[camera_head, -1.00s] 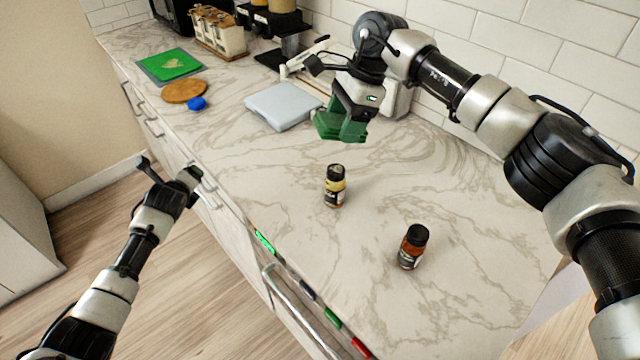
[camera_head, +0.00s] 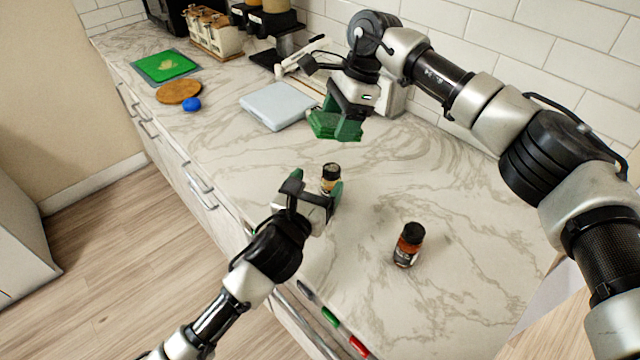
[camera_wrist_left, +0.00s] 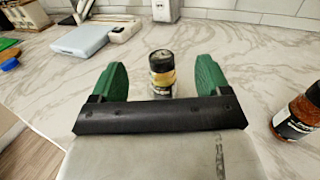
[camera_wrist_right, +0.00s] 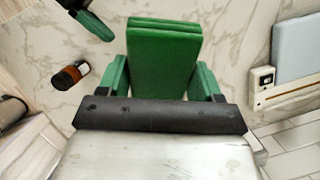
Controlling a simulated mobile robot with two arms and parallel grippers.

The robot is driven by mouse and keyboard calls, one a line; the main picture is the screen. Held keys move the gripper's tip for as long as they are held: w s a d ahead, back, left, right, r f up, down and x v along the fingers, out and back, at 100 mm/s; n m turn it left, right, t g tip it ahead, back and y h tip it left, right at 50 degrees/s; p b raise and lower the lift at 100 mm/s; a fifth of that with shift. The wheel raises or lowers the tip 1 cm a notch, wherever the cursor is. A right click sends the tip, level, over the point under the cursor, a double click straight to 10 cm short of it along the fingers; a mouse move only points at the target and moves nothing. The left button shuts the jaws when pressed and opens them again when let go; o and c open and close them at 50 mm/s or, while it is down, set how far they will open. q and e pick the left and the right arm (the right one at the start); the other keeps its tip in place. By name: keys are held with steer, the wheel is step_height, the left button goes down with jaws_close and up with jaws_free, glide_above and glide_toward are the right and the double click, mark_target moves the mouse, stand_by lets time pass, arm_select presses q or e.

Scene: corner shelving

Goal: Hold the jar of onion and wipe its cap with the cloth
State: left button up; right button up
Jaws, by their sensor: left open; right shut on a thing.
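A small jar with a dark cap and a yellow label, apparently the onion jar (camera_head: 330,174), stands upright on the counter. My left gripper (camera_head: 316,188) is open in front of it. In the left wrist view the jar (camera_wrist_left: 161,75) shows between the two green fingers, a little beyond them, with a gap on both sides. My right gripper (camera_head: 338,120) is shut on a folded green cloth (camera_wrist_right: 165,60) and holds it above the counter, behind the jar. The jar's lower part is hidden by my left gripper in the head view.
A second jar with red-brown contents (camera_head: 408,246) stands to the right. A pale scale-like slab (camera_head: 277,105), a brown round board (camera_head: 180,91), a blue lid (camera_head: 191,104) and a green mat (camera_head: 165,64) lie at the back left.

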arm_select(q)
glide_toward(327, 192)
steer(key=x, duration=0.4)
steer(key=shift+w+r, duration=0.1)
steer(key=shift+r, duration=0.2)
steer(key=x, duration=0.7)
steer(key=shift+w+d+f, duration=0.1)
steer(key=shift+w+f, duration=0.1)
steer(key=shift+f, duration=0.15)
steer(key=shift+r, duration=0.1)
steer(key=shift+c, duration=0.4)
steer(key=c, duration=1)
steer(key=shift+o, duration=0.2)
steer(key=o, duration=0.9)
steer(key=shift+c, duration=0.4)
steer(key=c, duration=0.8)
